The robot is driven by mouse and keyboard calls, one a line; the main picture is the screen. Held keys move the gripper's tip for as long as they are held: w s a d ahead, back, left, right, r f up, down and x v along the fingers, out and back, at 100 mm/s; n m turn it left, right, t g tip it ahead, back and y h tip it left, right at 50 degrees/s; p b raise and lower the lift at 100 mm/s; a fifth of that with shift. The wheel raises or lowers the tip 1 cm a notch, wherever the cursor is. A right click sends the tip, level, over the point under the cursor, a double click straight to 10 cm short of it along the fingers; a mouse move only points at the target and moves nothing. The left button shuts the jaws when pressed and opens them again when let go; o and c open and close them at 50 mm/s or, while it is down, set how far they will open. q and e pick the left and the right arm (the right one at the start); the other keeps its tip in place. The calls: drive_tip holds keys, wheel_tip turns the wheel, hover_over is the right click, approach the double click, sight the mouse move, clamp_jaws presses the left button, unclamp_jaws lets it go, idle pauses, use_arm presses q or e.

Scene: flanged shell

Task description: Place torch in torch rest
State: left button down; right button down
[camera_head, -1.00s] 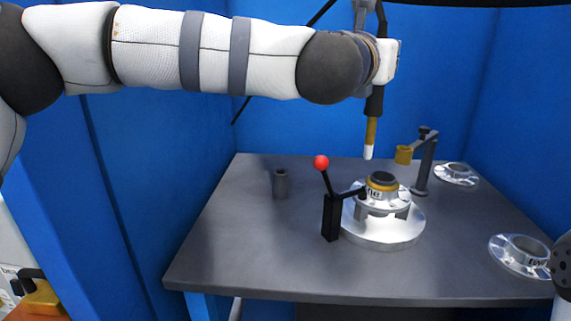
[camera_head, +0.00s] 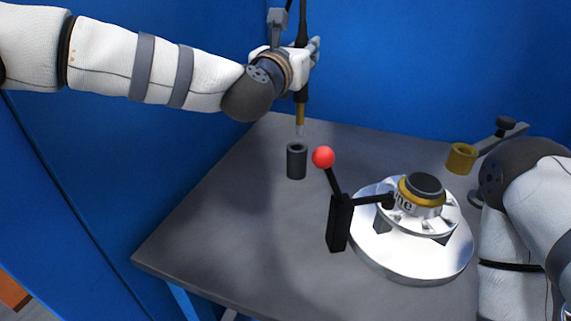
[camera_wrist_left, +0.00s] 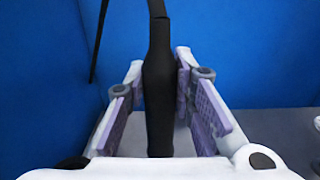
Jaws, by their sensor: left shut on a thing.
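The torch (camera_head: 300,114) has a black body, a brass-coloured neck and a pale tip. My left gripper (camera_head: 307,52) is shut on it and holds it nearly upright, tip down. The torch rest (camera_head: 297,162) looks like a short dark hollow cylinder standing on the table. In the head view the torch tip appears just above its opening; whether it is directly over the opening in depth I cannot tell. In the left wrist view the black torch body (camera_wrist_left: 158,90) runs between the fingers.
The grey table (camera_head: 235,215) carries a silver flanged part on a round base (camera_head: 425,262). A black clamp with a red ball handle (camera_head: 323,157) stands close to the rest. A brass ring on a bracket (camera_head: 461,158) is at the back right. Blue walls stand behind and left.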

sight(298, 104)
use_arm(q)
drive_tip(key=f, duration=1)
drive_tip(key=shift+a+f, duration=0.2)
drive_tip(key=shift+a, duration=0.05)
drive_tip(key=c, duration=1.4)
unclamp_jaws()
drive_tip(key=shift+o, duration=0.2)
